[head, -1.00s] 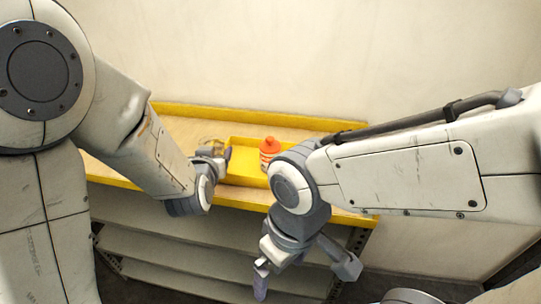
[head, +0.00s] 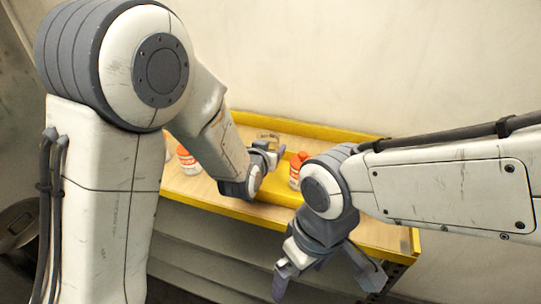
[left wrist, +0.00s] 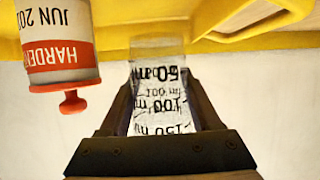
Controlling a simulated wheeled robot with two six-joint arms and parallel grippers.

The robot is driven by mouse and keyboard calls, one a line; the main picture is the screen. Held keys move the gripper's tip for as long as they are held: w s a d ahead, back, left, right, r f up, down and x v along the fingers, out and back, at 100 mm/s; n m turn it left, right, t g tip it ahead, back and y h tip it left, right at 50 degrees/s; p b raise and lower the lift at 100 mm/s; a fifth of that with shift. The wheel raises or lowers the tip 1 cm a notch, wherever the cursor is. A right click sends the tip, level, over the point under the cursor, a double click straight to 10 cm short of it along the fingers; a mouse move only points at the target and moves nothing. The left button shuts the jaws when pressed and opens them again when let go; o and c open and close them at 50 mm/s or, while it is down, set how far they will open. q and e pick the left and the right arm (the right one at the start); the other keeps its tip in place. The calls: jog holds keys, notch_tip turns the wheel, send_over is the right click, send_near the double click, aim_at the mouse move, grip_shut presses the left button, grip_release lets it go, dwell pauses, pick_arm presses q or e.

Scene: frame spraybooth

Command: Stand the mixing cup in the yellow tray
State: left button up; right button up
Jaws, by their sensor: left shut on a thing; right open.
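The mixing cup (head: 268,135) is clear, with black measuring marks that show in the left wrist view (left wrist: 160,75). My left gripper (head: 267,156) is shut on it, a finger on each side. The yellow tray (head: 272,198) is on the bench, partly hidden behind my left gripper and right arm. The cup appears over or beside the tray's far left part; I cannot tell whether it touches. My right gripper (head: 328,280) is open and empty, low in front of the bench.
A bottle with an orange-red cap (head: 296,172) stands at the tray, close right of my left gripper. A hardener bottle (left wrist: 62,45) shows beside the cup in the left wrist view. Another orange-labelled bottle (head: 187,160) stands on the bench (head: 205,190) at left.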

pick_arm(q)
jog(key=shift+w+a+f, duration=0.15)
jog(key=shift+w+f, duration=0.05)
jog(key=shift+w, duration=0.1)
jog(key=shift+f, duration=0.3)
notch_tip(320, 180, down, 3)
jog(key=shift+f+p, duration=0.1)
jog(key=shift+p, duration=0.25)
jog(key=shift+f, duration=0.1)
jog(key=shift+f, duration=0.2)
jog(key=o, duration=1)
jog(key=shift+o, duration=0.2)
jog(key=shift+r, duration=0.15)
